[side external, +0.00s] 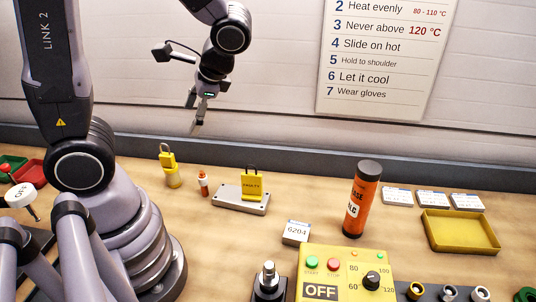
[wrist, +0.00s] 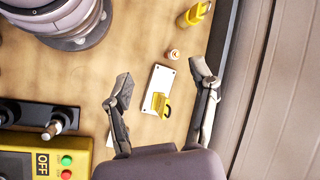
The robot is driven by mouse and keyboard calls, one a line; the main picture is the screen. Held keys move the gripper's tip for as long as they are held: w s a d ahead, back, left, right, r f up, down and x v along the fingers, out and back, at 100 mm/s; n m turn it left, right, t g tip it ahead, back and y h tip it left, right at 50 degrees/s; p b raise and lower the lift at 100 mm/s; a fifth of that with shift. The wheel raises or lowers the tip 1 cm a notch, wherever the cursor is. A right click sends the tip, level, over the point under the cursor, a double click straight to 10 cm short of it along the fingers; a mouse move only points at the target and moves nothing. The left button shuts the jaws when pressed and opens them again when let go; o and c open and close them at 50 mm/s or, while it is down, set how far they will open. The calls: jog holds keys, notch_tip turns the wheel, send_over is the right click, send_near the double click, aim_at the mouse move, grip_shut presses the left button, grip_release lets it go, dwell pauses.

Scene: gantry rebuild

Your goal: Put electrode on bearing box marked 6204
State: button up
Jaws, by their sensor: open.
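The bearing box marked 6204 (side external: 297,233) lies flat on the bench in the middle, label up. In the wrist view a pale corner beside the left finger may be this box, mostly hidden. I cannot pick out anything that is clearly an electrode. A yellow block with a dark loop (side external: 252,184) stands on a pale metal plate (side external: 226,203); both the block (wrist: 158,103) and the plate (wrist: 163,76) show between my fingers in the wrist view. My gripper (side external: 195,112) is open and empty, high above the bench behind the plate.
A small orange-and-white bottle (side external: 203,184) and a yellow lock-like item (side external: 171,168) stand left of the plate. A tall orange tube (side external: 362,200) stands right of the box. A yellow control box (side external: 340,270) is in front. A yellow tray (side external: 460,232) and several white boxes are at right.

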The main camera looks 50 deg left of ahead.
jog(key=w+a+f+m+y, duration=0.1)
jog(key=w+f+m+y, duration=0.1)
jog(key=f+m+y, duration=0.4)
jog(key=w+a+f+m+y, duration=0.1)
jog(key=w+f+m+y, duration=0.2)
jog(key=f, duration=0.5)
jog(key=m+t+y, duration=0.2)
jog(key=m+t, duration=0.8)
send_near(203, 184)
jog(key=x, duration=0.3)
jog(key=shift+w+a+r, duration=0.15)
jog(key=shift+w+a, duration=0.15)
jog(key=shift+w, duration=0.05)
jog(key=shift+a+f, duration=0.2)
jog(key=shift+w+a, duration=0.1)
jog(key=shift+a, duration=0.2)
jog(key=shift+x, duration=3.25)
grip_shut()
